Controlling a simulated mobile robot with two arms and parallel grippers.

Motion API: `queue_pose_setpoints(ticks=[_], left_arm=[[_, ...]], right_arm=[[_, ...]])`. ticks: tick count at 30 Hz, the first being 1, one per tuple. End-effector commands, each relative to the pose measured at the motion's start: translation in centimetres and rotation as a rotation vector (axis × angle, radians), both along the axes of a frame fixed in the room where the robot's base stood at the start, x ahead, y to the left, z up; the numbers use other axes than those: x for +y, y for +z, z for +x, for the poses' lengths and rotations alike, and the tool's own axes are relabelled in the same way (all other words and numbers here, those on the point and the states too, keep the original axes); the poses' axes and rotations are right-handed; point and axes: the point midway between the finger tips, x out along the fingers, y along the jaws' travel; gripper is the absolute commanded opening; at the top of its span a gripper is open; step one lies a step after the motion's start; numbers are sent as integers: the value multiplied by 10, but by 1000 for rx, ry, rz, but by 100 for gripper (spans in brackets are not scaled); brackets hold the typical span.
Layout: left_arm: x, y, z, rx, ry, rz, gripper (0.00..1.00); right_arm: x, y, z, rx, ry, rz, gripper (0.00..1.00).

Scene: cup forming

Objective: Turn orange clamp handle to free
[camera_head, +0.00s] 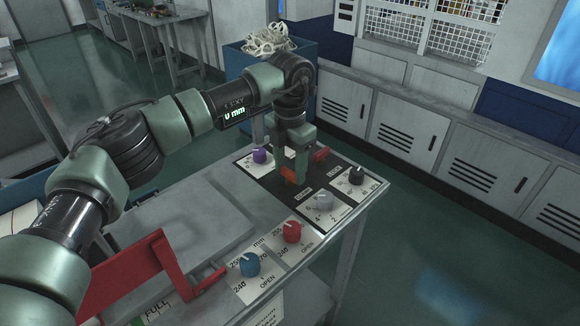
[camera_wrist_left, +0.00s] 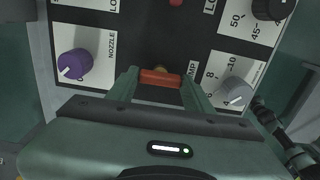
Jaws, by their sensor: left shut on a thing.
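The orange clamp handle (camera_wrist_left: 160,78) sits on the dark part of the control panel, between the fingers of my left gripper (camera_wrist_left: 158,84) in the left wrist view. The fingers are shut on it from both sides. In the head view my left gripper (camera_head: 296,178) reaches down onto the panel and hides part of the orange clamp handle (camera_head: 288,175). A second red-orange handle (camera_head: 321,154) stands farther back on the panel, and its end shows at the top of the wrist view. My right gripper is not in view.
Around the handle stand a purple knob (camera_head: 260,155), a grey knob (camera_head: 323,201) and a black knob (camera_head: 356,175). Nearer are a red knob (camera_head: 291,231) and a blue knob (camera_head: 249,264). A large red lever (camera_head: 130,278) is at front left. A blue bin (camera_head: 236,62) stands behind.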

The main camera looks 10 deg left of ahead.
Motion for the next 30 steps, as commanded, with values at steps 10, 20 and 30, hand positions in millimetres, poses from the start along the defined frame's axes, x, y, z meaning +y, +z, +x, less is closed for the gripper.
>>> queue_pose_setpoints(ticks=[10,20,30], left_arm=[[1,1,1,-1,3,-1,73],[0,14,1,-3,1,-2,73],[1,69,1,-4,3,0,73]], right_arm=[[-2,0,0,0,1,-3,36],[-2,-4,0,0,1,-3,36],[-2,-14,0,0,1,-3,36]])
